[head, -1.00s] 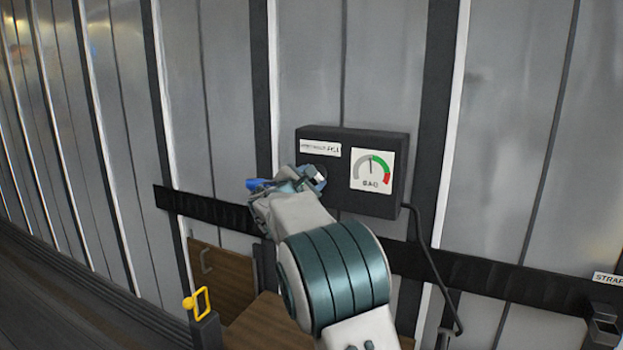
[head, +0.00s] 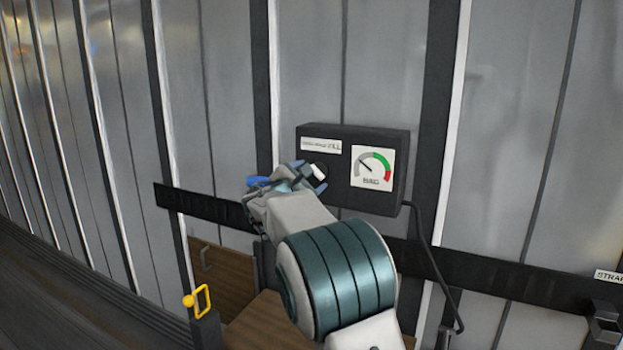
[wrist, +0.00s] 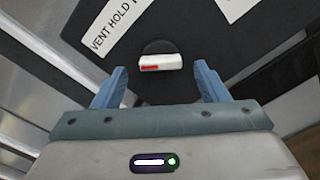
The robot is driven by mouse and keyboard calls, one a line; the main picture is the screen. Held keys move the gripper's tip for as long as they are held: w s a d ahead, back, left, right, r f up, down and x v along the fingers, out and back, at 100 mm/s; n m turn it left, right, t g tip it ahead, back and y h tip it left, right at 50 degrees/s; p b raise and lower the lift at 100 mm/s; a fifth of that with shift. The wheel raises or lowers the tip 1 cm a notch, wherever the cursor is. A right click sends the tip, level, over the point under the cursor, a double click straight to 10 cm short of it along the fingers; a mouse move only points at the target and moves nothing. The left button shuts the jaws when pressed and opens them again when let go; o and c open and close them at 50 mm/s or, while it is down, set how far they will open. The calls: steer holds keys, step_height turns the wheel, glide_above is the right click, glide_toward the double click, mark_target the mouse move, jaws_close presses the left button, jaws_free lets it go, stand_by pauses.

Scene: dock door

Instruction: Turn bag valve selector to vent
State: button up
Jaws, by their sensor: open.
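The bag valve selector is a dark round knob with a white bar handle (wrist: 161,62) carrying a red mark. In the wrist view the bar lies nearly level, between and just beyond my open fingertips, with a gap on each side. In the head view the white handle (head: 318,172) shows at the left of the dark control box (head: 345,140). My gripper (wrist: 160,75) is open and empty in front of the knob; it also shows in the head view (head: 308,177). The label (wrist: 118,25) reads VENT HOLD, its end cut off. I cannot tell which word the handle points to.
A round-scale gauge (head: 372,168) sits right of the selector, its needle pointing up-left into the grey part. A cable (head: 430,260) hangs from the box. A dark rail (head: 500,278) crosses the ribbed metal wall. A yellow handle (head: 203,300) stands lower left.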

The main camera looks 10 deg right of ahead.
steer(key=b+v, duration=0.2)
steer(key=v, duration=1)
steer(key=shift+b, duration=0.4)
